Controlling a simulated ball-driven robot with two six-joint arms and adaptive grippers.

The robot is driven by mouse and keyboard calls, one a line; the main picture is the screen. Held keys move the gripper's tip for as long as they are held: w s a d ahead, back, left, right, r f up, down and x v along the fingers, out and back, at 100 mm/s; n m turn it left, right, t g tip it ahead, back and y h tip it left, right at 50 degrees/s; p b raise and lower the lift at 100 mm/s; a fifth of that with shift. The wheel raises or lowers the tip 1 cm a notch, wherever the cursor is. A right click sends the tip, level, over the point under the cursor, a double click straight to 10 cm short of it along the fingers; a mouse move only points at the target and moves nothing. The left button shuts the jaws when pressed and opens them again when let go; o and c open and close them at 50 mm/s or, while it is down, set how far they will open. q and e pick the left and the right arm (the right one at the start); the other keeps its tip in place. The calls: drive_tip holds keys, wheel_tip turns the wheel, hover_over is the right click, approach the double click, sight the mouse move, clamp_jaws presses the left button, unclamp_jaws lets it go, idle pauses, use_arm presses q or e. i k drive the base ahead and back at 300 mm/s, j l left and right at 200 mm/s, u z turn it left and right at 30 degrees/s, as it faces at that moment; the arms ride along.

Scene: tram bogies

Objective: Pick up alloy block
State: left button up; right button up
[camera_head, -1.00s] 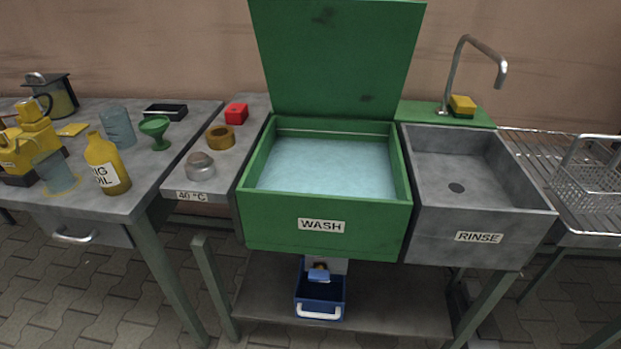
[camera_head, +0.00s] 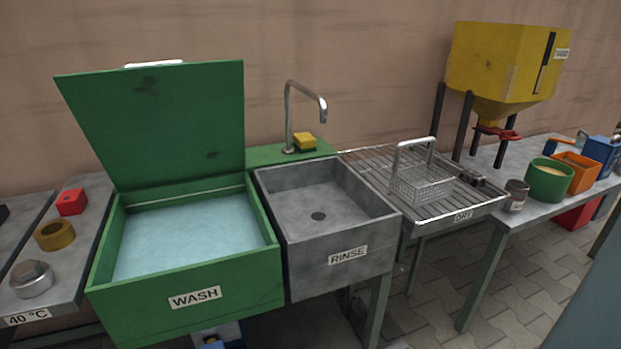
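I cannot pick out the alloy block for certain. A small dark grey metal piece (camera_head: 472,178) lies at the right end of the drying rack, beside the wire basket; it is too small to tell whether it is a block. Neither of my grippers is in view.
The green wash tub (camera_head: 185,312) stands lid-up with water inside. The grey rinse sink (camera_head: 340,262) is beside it, then the drying rack (camera_head: 372,160) with a wire basket (camera_head: 422,186). A yellow hopper (camera_head: 500,62) stands over the right table. Brick floor (camera_head: 500,300) lies in front.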

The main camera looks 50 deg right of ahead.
sight(471, 177)
drive_tip(key=k+l+z, duration=0.1)
drive_tip(key=z, duration=2.45)
drive_tip(key=i+u, duration=0.75)
drive_tip(key=k+j, duration=0.05)
drive_tip(key=k, duration=0.05)
